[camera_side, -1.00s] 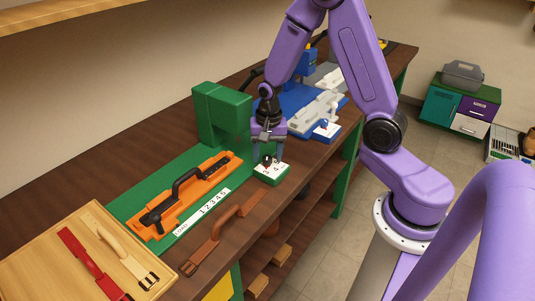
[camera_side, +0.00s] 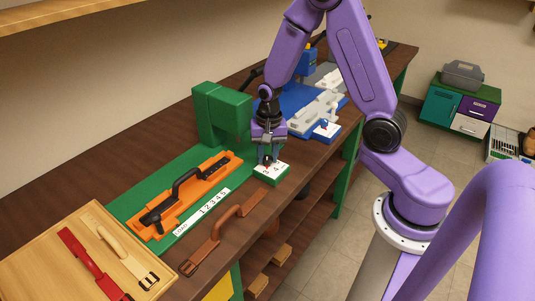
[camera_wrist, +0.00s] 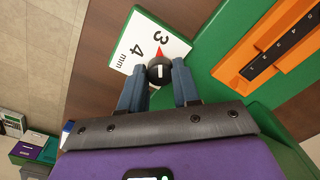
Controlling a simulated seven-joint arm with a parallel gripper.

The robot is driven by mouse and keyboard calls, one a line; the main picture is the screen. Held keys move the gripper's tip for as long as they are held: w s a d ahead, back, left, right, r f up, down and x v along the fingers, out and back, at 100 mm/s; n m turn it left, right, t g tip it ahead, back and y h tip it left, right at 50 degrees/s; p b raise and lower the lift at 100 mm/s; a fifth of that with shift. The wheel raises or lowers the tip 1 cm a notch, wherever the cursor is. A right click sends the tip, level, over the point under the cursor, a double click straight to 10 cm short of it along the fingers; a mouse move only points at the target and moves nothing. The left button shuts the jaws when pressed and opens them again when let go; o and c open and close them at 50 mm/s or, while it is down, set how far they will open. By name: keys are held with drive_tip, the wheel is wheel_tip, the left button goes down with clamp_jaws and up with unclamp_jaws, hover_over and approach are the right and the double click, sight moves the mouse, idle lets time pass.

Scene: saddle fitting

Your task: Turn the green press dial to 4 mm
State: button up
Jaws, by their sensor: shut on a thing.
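The green press dial's white plate (camera_wrist: 135,42) shows the marks 3 and 4 mm in the wrist view; it also shows in the side view (camera_side: 277,172) on a green block at the bench's front edge. Its round black knob (camera_wrist: 160,71) carries a red pointer (camera_wrist: 158,53), which points about at the 3, with the 4 to its left. My gripper (camera_wrist: 161,74) has its two blue-grey fingers on either side of the knob and is shut on it. The fingers hide part of the plate. In the side view my gripper (camera_side: 270,160) is upright over the dial.
The green press (camera_side: 222,115) stands behind the dial. An orange fixture (camera_side: 215,172) with a black handle lies to the left. A brown strap (camera_side: 222,232) lies along the front edge. A blue station (camera_side: 300,100) is behind, and a wooden tray (camera_side: 60,255) is at lower left.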

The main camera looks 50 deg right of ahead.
sight(268, 156)
drive_tip(key=n, duration=0.5)
drive_tip(key=shift+n, duration=0.4)
drive_tip(key=n, duration=0.5)
idle(0.4)
drive_tip(key=o, duration=1.1)
drive_tip(key=shift+c, duration=0.2)
wheel_tip(268, 156, up, 18)
drive_tip(key=shift+d+f, duration=0.25)
drive_tip(key=shift+d, duration=0.05)
